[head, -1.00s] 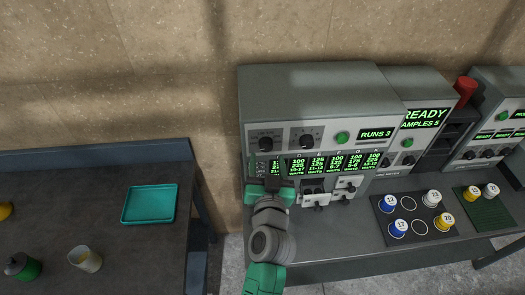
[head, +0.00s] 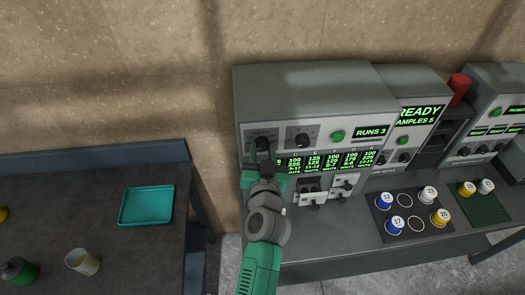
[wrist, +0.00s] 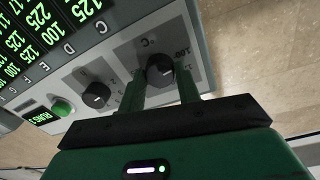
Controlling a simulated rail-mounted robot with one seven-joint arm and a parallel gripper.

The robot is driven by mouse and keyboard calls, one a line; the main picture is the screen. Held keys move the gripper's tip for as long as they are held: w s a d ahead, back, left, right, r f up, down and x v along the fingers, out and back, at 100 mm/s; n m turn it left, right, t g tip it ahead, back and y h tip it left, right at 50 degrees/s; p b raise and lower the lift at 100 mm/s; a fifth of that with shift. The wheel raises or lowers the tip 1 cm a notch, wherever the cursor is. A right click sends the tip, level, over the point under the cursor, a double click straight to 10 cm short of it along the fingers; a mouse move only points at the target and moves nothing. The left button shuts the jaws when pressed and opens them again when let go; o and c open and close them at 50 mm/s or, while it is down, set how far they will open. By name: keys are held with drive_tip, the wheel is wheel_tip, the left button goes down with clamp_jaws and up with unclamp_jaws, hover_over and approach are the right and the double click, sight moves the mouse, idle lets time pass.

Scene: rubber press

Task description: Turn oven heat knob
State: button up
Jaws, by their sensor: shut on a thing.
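The oven (head: 310,82) is a grey box with a front panel of knobs, a green button and green readouts. Its left knob (wrist: 160,71), round and black with a pale mark and a "C" beside it, sits between the two fingers of my gripper (wrist: 161,80) in the wrist view. The fingers are shut on this knob. In the head view my gripper (head: 263,152) reaches up to the left end of the panel and largely hides that knob. A second black knob (head: 303,138) is just right of it; it also shows in the wrist view (wrist: 96,95).
A green button (head: 337,135) and a "RUNS 3" display (head: 371,131) lie right of the knobs. A rack of numbered cups (head: 411,229) stands to the right. A teal tray (head: 146,205) lies on the left table.

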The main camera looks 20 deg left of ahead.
drive_tip(key=m+p, duration=0.1)
drive_tip(key=m, duration=0.2)
drive_tip(key=shift+r+m, duration=0.1)
drive_tip(key=shift+m, duration=0.3)
drive_tip(key=shift+m+g+p, duration=0.3)
drive_tip(key=shift+m+p, duration=0.15)
drive_tip(key=shift+m, duration=1.25)
drive_tip(key=o, duration=1)
drive_tip(key=shift+s+d, duration=0.1)
drive_tip(key=v, duration=0.7)
drive_tip(key=shift+s+d, duration=0.15)
drive_tip(key=shift+s, duration=0.1)
